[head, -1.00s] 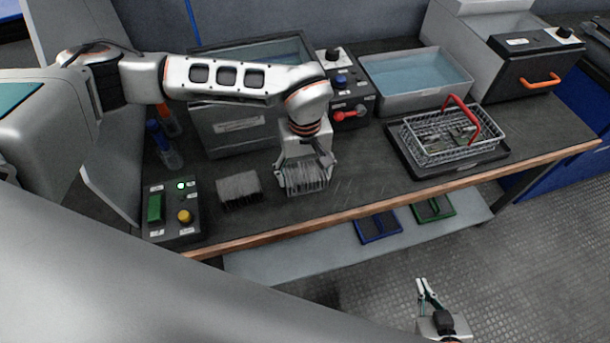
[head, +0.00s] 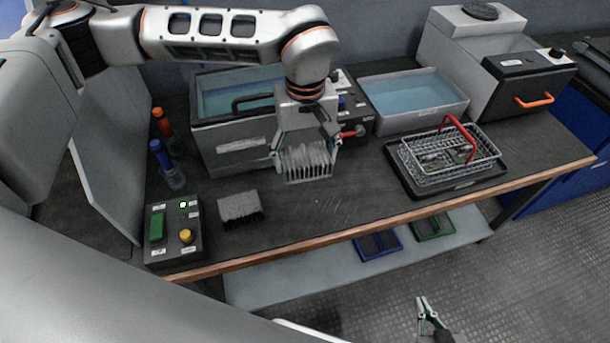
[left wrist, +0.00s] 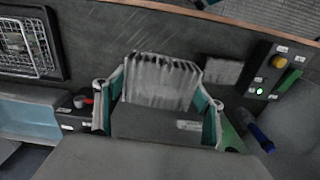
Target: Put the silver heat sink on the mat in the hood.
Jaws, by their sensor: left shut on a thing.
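The silver heat sink (head: 307,163), a finned grey block, is between the fingers of my left gripper (head: 306,158), which is shut on it. It appears held above the bench, in front of the lidded bath. In the left wrist view, the heat sink (left wrist: 162,82) shows its fins between the two teal-lined fingers (left wrist: 160,105). My right gripper (head: 427,308) is low at the picture's bottom, away from the bench, and looks open and empty. I cannot make out a hood or its mat for sure in these views.
A darker finned block (head: 240,206) lies on the bench beside a button box (head: 174,231). The lidded bath (head: 238,145) stands behind. An open water tub (head: 412,104) and a wire basket (head: 450,157) on a black tray stand right. The front middle of the bench is clear.

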